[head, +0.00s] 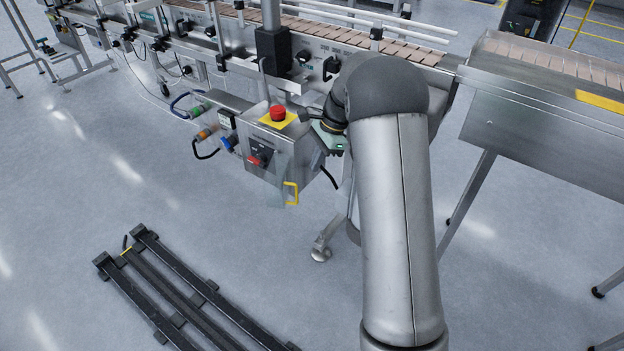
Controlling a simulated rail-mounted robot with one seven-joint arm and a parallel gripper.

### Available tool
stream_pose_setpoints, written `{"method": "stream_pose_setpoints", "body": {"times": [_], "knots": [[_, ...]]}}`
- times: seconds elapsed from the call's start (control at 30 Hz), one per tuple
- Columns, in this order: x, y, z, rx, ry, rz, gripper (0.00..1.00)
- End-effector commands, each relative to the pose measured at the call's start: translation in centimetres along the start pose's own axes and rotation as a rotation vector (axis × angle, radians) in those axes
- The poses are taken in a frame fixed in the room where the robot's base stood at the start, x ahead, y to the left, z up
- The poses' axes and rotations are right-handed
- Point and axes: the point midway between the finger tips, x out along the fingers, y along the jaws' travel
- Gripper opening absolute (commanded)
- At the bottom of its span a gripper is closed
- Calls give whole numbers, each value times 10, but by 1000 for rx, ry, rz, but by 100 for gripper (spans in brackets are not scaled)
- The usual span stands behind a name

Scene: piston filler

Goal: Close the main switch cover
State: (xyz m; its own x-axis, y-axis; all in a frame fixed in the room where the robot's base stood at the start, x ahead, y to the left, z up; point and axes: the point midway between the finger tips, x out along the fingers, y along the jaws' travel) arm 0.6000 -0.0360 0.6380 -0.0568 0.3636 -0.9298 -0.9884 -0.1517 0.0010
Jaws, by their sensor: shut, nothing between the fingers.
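The main switch (259,154), a red and black rotary knob, is on the front of a grey control box. Its clear cover (277,184) stands swung open, out from the box front at the right of the knob. A yellow handle (291,193) is on the cover's outer right edge. The knob is uncovered. My gripper (325,134) is at the right of the box, above and to the right of the yellow handle and apart from it. It is shut and empty. My arm hides much of it, and its fingertips are hard to make out.
A red emergency stop button (278,113) on a yellow plate tops the box. Coloured connectors (209,132) and cables stick out at its left. Black floor rails (185,285) lie front left. Floor before the box is clear.

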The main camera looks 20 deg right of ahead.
Motion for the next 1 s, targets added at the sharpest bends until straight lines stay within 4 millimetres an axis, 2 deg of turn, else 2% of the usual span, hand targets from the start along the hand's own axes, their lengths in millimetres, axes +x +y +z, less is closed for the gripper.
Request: {"method": "stream_pose_setpoints", "body": {"times": [0.2, 0.43, 0.6, 1.0], "knots": [[43, 1, 0, -3, 0, 3, 0], [78, 1, 0, -4, 1, 2, 0], [88, 1, 1, -4, 1, 0, 0], [88, 1, 1, -3, 1, 0, 0]]}}
